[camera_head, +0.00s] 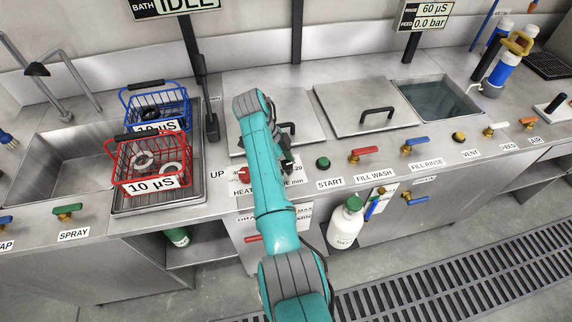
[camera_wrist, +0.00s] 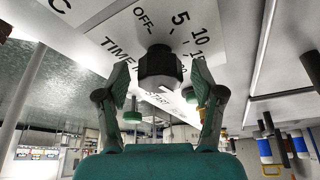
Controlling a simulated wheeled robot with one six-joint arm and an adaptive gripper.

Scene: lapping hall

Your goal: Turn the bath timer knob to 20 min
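The bath timer knob (camera_wrist: 161,68) is dark and many-sided with a pale front face, seen in the wrist view. Its dial plate (camera_wrist: 203,28) reads OFF, 5, 10, with further marks partly covered. Which mark the knob points at cannot be told. My gripper (camera_wrist: 159,82) is open, one finger on either side of the knob, with visible gaps to both. In the head view, my gripper (camera_head: 284,158) is over the front panel and my arm hides the knob. Part of the timer label (camera_head: 297,170) shows, with "20" and "min".
A red knob (camera_head: 243,173) sits left of my arm and a green START button (camera_head: 323,163) right of it. The FILL WASH valve (camera_head: 367,155) is further right. Lidded tanks with handles lie behind. A red basket (camera_head: 152,164) and a blue basket (camera_head: 157,103) stand left.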

